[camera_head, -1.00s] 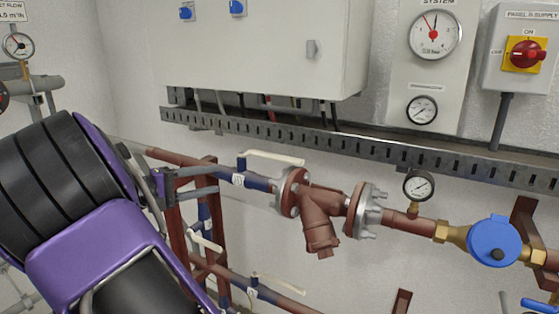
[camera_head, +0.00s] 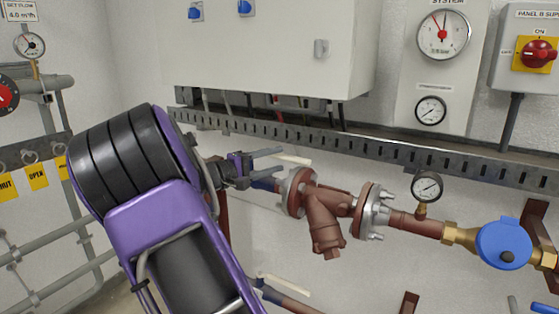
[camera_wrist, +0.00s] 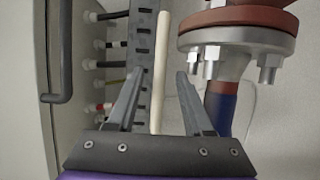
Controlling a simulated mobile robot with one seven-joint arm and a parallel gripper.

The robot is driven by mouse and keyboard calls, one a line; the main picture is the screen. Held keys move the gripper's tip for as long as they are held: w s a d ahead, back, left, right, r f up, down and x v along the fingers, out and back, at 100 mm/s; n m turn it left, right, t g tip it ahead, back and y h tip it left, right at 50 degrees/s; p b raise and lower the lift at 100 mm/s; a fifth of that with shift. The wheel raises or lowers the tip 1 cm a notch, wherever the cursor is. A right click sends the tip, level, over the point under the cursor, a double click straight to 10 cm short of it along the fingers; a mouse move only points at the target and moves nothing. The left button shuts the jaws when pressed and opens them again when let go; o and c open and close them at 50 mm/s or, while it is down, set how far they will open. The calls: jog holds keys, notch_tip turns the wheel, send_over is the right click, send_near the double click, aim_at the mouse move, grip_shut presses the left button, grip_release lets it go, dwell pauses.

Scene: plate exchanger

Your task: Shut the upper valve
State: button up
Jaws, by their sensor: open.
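The upper valve's cream lever (camera_head: 295,158) lies along the upper pipe, just left of the red flanged strainer. The arm hides the lever's left part and most of the valve body. In the wrist view the lever (camera_wrist: 161,70) is a long pale bar running between my two fingers. My gripper (camera_head: 280,161) is open at the lever. The wrist view shows the fingers (camera_wrist: 159,76) apart, one on each side of the bar, with gaps on both sides. I cannot tell how deep the bar sits between them.
The flanged strainer (camera_head: 326,215) stands close right of the lever; its bolted flange (camera_wrist: 237,40) is near my right finger. A slotted cable tray (camera_head: 350,142) runs above, under a grey cabinet (camera_head: 270,50). A lower cream lever (camera_head: 287,286) sits below.

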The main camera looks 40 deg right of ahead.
jog(key=shift+d, duration=1)
grip_shut()
dwell(0.8)
